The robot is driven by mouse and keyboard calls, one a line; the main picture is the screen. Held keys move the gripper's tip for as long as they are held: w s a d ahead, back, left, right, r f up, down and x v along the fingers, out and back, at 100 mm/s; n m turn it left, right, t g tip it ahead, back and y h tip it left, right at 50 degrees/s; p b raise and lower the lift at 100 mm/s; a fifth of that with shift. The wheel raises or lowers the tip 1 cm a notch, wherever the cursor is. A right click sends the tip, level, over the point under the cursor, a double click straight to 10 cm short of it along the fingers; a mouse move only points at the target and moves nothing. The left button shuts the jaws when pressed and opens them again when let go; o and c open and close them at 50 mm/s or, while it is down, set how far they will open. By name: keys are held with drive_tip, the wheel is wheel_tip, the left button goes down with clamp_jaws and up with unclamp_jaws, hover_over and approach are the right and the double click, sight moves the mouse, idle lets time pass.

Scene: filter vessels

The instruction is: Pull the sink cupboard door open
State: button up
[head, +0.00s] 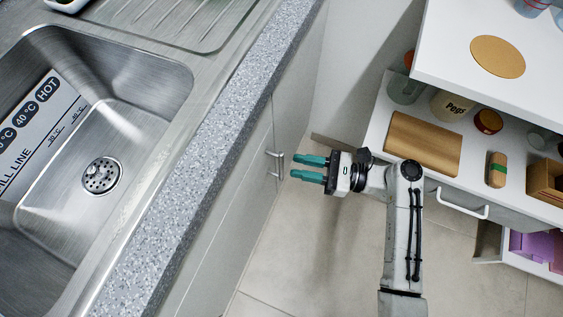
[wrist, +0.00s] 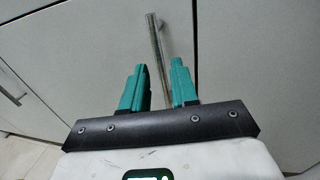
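The sink cupboard doors are grey fronts under the speckled counter, with a door (head: 235,210) facing my gripper. A metal bar handle (head: 273,164) stands out from the cupboard front. In the wrist view the bar handle (wrist: 160,50) runs upright and slightly tilted, its lower end between the fingers. My gripper (head: 296,168) has teal fingers pointing left at the handle; in the head view a small gap shows between tips and handle. The gripper (wrist: 158,75) is open, with nothing clamped. The door looks shut.
The steel sink (head: 110,130) and counter edge (head: 190,200) lie left. A white shelf unit (head: 440,60) with open drawers stands right, holding a wooden board (head: 423,143) and jars. Another handle (wrist: 10,95) shows at the wrist view's left. Tiled floor (head: 320,250) is clear below.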

sight(282, 163)
drive_tip(key=shift+w+a+b, duration=0.2)
drive_tip(key=shift+a, duration=1.15)
drive_tip(key=shift+w+a+b, duration=0.15)
drive_tip(key=shift+a, duration=1.2)
drive_tip(key=shift+c, duration=0.2)
clamp_jaws()
